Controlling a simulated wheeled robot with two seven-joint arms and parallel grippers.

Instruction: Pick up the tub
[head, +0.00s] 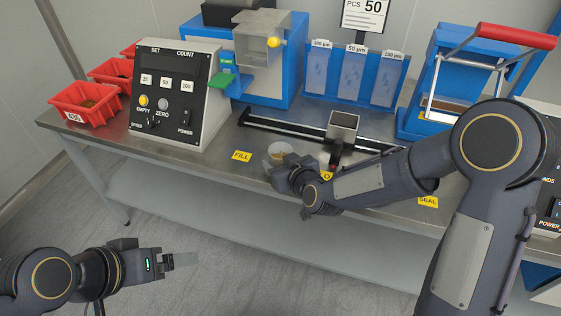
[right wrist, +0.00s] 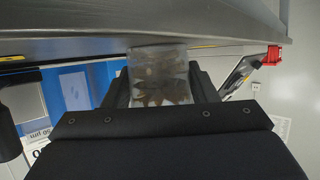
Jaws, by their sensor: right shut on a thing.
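The tub (head: 279,149) is small and clear, with brown pieces in it, near the front edge of the bench beside the yellow FILL label. My right gripper (head: 287,165) is shut on it and partly covers it. In the right wrist view the tub (right wrist: 160,75) sits between the two fingers, its brown contents showing through the wall. I cannot tell whether its base touches the bench. My left gripper (head: 180,260) is low at the left, in front of the bench and away from the tub; its finger gap cannot be made out.
The grey bench (head: 200,166) carries a counter box (head: 175,97) with knobs, red bins (head: 85,104) at the left, a blue dispenser (head: 270,60), a rail with a dark block (head: 342,128), a blue rack (head: 354,75) and a red-handled sealer (head: 515,37). The bench front is fairly clear around FILL (head: 242,156).

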